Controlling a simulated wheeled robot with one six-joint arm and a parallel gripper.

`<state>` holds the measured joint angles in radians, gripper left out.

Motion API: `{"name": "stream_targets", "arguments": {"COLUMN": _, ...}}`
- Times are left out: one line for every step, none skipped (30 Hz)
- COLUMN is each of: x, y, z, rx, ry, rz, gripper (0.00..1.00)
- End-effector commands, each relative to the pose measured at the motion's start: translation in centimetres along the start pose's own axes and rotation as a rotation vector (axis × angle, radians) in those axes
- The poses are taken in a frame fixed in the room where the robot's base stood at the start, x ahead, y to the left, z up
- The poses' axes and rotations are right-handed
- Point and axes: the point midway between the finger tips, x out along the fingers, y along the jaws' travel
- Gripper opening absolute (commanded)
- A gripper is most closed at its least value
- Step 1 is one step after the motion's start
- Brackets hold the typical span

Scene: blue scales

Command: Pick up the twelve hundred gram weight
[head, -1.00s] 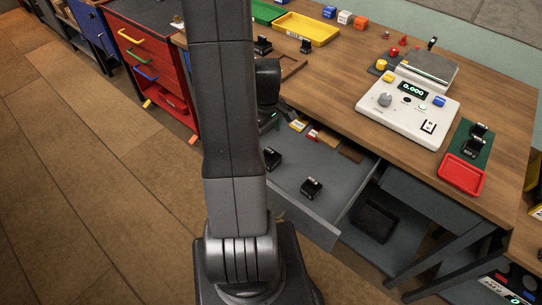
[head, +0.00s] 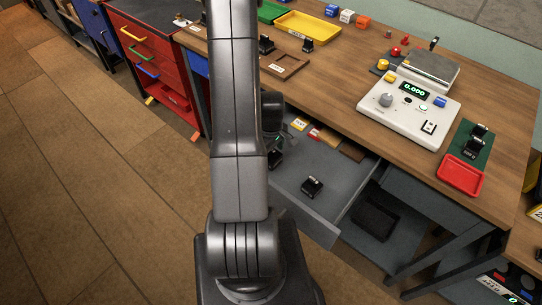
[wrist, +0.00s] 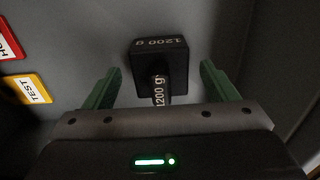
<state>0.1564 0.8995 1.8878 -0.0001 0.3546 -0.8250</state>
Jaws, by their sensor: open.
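The twelve hundred gram weight (wrist: 160,62) is a black block with a knob and white "1200 g" lettering. In the wrist view it sits in the grey drawer (wrist: 95,35), its knob toward me. My gripper (wrist: 160,70) is open, with green fingers on either side of the knob and gaps on both sides. In the head view the open drawer (head: 285,195) holds a black weight (head: 275,158) near my arm and another (head: 312,187) farther right. Their labels are too small to read there. My arm largely hides my gripper in that view.
Yellow (wrist: 28,89) and red (wrist: 10,40) tags lie in the drawer left of the weight. The drawer wall (wrist: 268,50) stands to the right. Above is the desk (head: 340,100), with a white scale (head: 385,115) reading 0.000, a yellow tray (head: 308,27) and a red tray (head: 460,175).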

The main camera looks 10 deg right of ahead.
Motion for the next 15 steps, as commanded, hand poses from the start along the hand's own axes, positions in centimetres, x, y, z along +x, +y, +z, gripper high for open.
{"name": "stream_targets", "arguments": {"x": 0.43, "y": -0.05, "z": 0.02, "rx": 0.000, "ry": -0.002, "rz": -0.002, "gripper": 0.79}}
{"name": "stream_targets", "arguments": {"x": 0.64, "y": -0.04, "z": 0.01, "rx": 0.000, "ry": -0.001, "rz": -0.001, "gripper": 0.79}}
{"name": "stream_targets", "arguments": {"x": 0.84, "y": -0.04, "z": 0.00, "rx": 0.000, "ry": -0.001, "rz": -0.001, "gripper": 0.79}}
{"name": "stream_targets", "arguments": {"x": 0.96, "y": -0.04, "z": 0.00, "rx": 0.000, "ry": -0.001, "rz": -0.001, "gripper": 0.79}}
{"name": "stream_targets", "arguments": {"x": 1.06, "y": -0.04, "z": 0.00, "rx": 0.000, "ry": -0.001, "rz": -0.001, "gripper": 0.79}}
{"name": "stream_targets", "arguments": {"x": 1.16, "y": -0.04, "z": 0.00, "rx": 0.000, "ry": 0.000, "rz": 0.000, "gripper": 0.79}}
{"name": "stream_targets", "arguments": {"x": 1.19, "y": -0.04, "z": 0.00, "rx": 0.000, "ry": 0.000, "rz": 0.000, "gripper": 0.79}}
{"name": "stream_targets", "arguments": {"x": 1.21, "y": -0.04, "z": -0.01, "rx": 0.000, "ry": 0.000, "rz": 0.000, "gripper": 0.79}}
{"name": "stream_targets", "arguments": {"x": 1.22, "y": -0.03, "z": -0.01, "rx": 0.000, "ry": 0.000, "rz": 0.000, "gripper": 0.79}}
{"name": "stream_targets", "arguments": {"x": 1.21, "y": -0.03, "z": -0.01, "rx": 0.000, "ry": 0.000, "rz": 0.000, "gripper": 0.79}}
{"name": "stream_targets", "arguments": {"x": 1.21, "y": -0.03, "z": -0.01, "rx": 0.000, "ry": 0.000, "rz": 0.000, "gripper": 0.79}}
{"name": "stream_targets", "arguments": {"x": 1.20, "y": -0.03, "z": -0.01, "rx": 0.000, "ry": 0.000, "rz": 0.000, "gripper": 0.79}}
{"name": "stream_targets", "arguments": {"x": 1.20, "y": -0.03, "z": -0.01, "rx": 0.000, "ry": 0.000, "rz": 0.000, "gripper": 0.78}}
{"name": "stream_targets", "arguments": {"x": 1.20, "y": -0.03, "z": -0.01, "rx": 0.000, "ry": 0.000, "rz": 0.000, "gripper": 0.72}}
{"name": "stream_targets", "arguments": {"x": 1.19, "y": -0.03, "z": -0.01, "rx": 0.000, "ry": 0.000, "rz": 0.000, "gripper": 0.64}}
